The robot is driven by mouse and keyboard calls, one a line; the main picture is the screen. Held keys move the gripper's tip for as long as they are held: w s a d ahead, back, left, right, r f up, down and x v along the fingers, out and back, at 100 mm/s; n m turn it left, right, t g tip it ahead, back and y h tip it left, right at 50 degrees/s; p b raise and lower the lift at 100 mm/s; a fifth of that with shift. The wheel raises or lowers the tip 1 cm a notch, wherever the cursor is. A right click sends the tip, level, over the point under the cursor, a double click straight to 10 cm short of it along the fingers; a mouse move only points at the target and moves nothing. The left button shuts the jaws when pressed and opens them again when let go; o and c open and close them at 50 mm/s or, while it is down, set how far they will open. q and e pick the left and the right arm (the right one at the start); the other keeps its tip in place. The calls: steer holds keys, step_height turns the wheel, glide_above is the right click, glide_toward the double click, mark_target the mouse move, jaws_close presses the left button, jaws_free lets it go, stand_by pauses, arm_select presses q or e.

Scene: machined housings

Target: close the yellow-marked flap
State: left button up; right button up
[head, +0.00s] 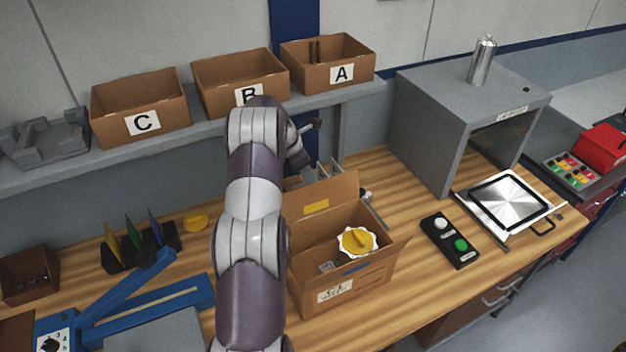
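An open cardboard box (372,279) stands on the wooden bench at the picture's centre. Its yellow-marked flap (340,194) stands raised along the back edge, with a yellow patch on its inner face. A blue mark shows at the front of the box. A white and yellow round part (357,241) sits in the box opening. My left arm rises in front of the box's left side. My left gripper (308,172) is behind the raised flap, mostly hidden by the flap and the arm, so its fingers are unclear. My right gripper is out of view.
Bins C (165,122), B (213,82) and A (311,76) stand on the shelf behind. A grey cabinet (420,128) and a black button box (461,251) are to the right. A blue lever tool (130,290) lies left.

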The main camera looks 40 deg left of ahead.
mark_target(314, 186)
arm_select(q)
steer(key=x, duration=0.1)
steer(key=p+x, duration=0.1)
steer(key=x, duration=0.2)
steer(key=shift+a+f+p, duration=0.2)
steer(key=shift+a+p, duration=0.1)
steer(key=shift+d+f, duration=0.1)
steer(key=shift+f, duration=0.15)
steer(key=shift+w+d+f, duration=0.1)
steer(key=shift+d+f, duration=0.1)
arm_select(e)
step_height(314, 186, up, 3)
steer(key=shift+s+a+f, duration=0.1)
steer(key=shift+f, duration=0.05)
arm_select(q)
jaws_close()
steer(key=shift+r, duration=0.1)
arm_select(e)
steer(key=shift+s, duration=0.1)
